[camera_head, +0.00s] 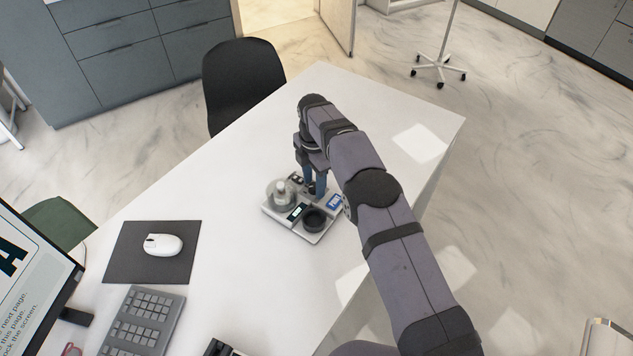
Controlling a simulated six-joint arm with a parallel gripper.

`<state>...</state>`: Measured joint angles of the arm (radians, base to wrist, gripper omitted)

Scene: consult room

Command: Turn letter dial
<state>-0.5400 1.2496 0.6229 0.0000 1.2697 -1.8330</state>
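A small light-grey panel (307,233) lies on the white table. It carries a round light knob (281,193) at its left, a black round dial (314,219) at its front right, a small dark display (296,212) between them, and a blue label (334,202) at its right. My gripper (315,190) points down at the back of the panel. Its two blue fingers stand close together beside a small dark part there. I cannot tell whether they touch or hold it. Which dial is the letter dial is not clear. A screen (22,262) at the left shows a large letter A.
A white mouse (162,244) on a dark mat (122,268), a grey keyboard (142,322) and a dark object (222,347) occupy the table's left front. A black chair (240,80) stands behind the table (230,165). The tabletop behind the panel is clear.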

